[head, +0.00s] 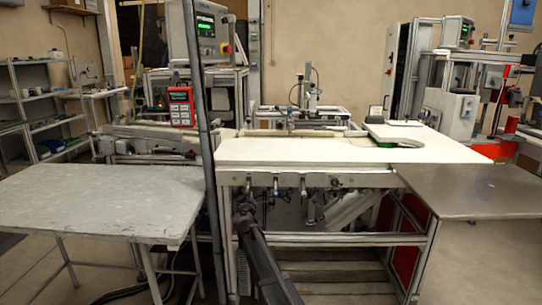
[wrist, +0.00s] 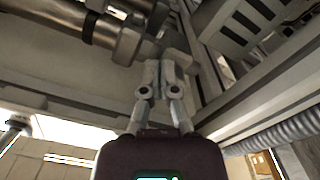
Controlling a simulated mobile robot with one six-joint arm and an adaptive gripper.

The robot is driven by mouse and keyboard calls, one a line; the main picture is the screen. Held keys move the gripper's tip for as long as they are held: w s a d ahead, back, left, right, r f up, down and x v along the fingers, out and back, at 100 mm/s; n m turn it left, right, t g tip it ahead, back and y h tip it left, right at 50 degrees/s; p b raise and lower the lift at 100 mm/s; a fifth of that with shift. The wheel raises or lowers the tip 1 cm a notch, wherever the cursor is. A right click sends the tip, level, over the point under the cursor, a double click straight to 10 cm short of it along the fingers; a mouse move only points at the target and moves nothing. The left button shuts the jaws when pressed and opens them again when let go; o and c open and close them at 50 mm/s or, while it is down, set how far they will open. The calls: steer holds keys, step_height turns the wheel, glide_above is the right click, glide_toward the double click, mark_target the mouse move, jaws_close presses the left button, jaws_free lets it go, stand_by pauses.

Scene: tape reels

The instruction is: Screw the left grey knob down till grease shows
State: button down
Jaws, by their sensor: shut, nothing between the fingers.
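My gripper (wrist: 160,68) is shut, its fingertips together with nothing between them. In the head view my dark arm reaches up from the bottom to the bench's left front, where the gripper is hard to make out. Several small fittings hang under the bench's front edge, one (head: 272,192) right of my arm and another (head: 303,187) farther right. I cannot tell which is the left grey knob. No grease can be made out.
The white-topped workbench (head: 290,152) is above my gripper. Its metal frame (wrist: 265,95) and a ribbed hose (wrist: 275,132) lie to the right in the wrist view. A dark upright post (head: 207,150) stands left of my arm. A grey table (head: 100,200) is farther left.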

steer(key=shift+a+f+b, duration=0.35)
steer(key=shift+a, duration=0.15)
stand_by(0.5)
steer(key=shift+w+a+f, duration=0.1)
steer(key=shift+a+f, duration=0.05)
steer(key=shift+a, duration=0.35)
stand_by(0.5)
steer(key=shift+f+b, duration=0.4)
steer(key=shift+b, duration=0.1)
steer(key=shift+d, duration=0.1)
steer(key=s, duration=0.6)
stand_by(0.5)
steer(key=shift+s+r, duration=0.1)
steer(key=shift+s+d+r+p, duration=0.25)
steer(key=shift+d+r+p, duration=0.1)
steer(key=shift+d, duration=0.1)
steer(key=shift+s+d+r+p, duration=0.25)
steer(key=shift+d+r+p, duration=0.1)
steer(key=shift+d, duration=0.1)
steer(key=shift+w, duration=0.2)
